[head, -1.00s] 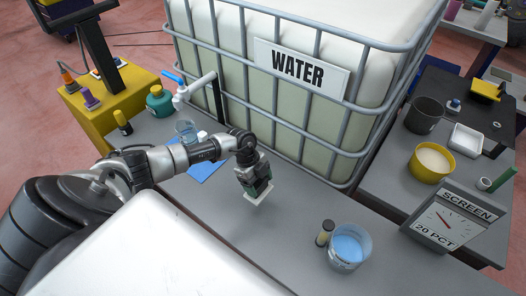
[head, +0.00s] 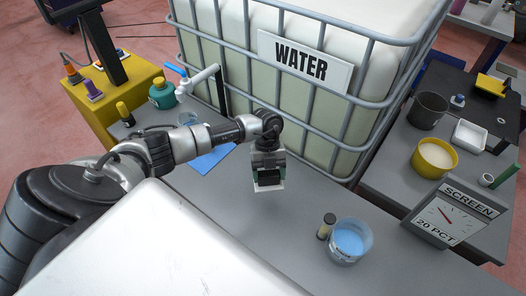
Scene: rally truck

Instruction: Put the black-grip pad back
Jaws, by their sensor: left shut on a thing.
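My left gripper (head: 268,172) hangs over the grey bench, in front of the caged water tank. It points down and is shut on the black-grip pad, whose pale, flat lower edge (head: 268,188) shows below the fingers. The fingers hide most of the grip. The pad appears to be a little above the bench, but I cannot tell the exact gap. My right gripper is not in view.
A blue sheet (head: 211,159) lies on the bench left of the gripper, partly behind my arm. A tub of blue liquid (head: 349,241) and a small dark-and-cream cylinder (head: 326,227) stand to the right. The water tank (head: 305,125) bounds the back. Bench between is clear.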

